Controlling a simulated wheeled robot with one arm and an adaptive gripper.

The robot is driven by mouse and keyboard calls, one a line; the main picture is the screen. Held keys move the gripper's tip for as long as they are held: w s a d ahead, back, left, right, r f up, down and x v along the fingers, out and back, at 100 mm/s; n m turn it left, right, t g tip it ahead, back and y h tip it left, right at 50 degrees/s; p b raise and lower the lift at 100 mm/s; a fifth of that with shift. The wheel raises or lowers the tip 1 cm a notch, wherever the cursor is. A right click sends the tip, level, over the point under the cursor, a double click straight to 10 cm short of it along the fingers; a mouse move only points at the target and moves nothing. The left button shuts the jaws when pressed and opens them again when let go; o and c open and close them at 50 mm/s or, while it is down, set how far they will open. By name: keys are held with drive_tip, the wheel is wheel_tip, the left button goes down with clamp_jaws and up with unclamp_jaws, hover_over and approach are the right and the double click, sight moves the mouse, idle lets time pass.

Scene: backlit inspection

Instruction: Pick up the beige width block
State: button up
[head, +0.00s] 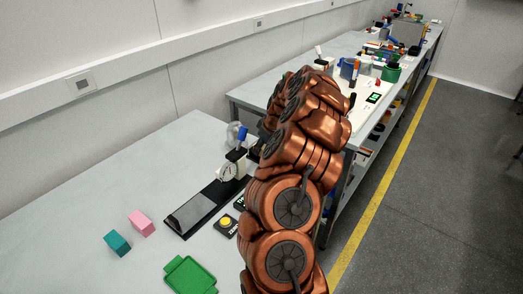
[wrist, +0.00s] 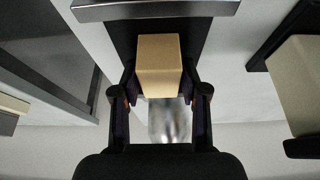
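The beige width block (wrist: 159,66) shows in the wrist view, upper middle, between the two fingers of my gripper (wrist: 160,82). The dark finger pads meet its left and right sides, and the gripper looks shut on it. A dark surface lies behind the block. In the head view my copper-coloured arm covers the gripper and the block, so neither shows there.
A dark plate (head: 198,208), a dial gauge (head: 227,172) and a yellow button (head: 225,222) are nearer my arm. The bench's left part is clear.

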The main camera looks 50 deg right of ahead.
clamp_jaws()
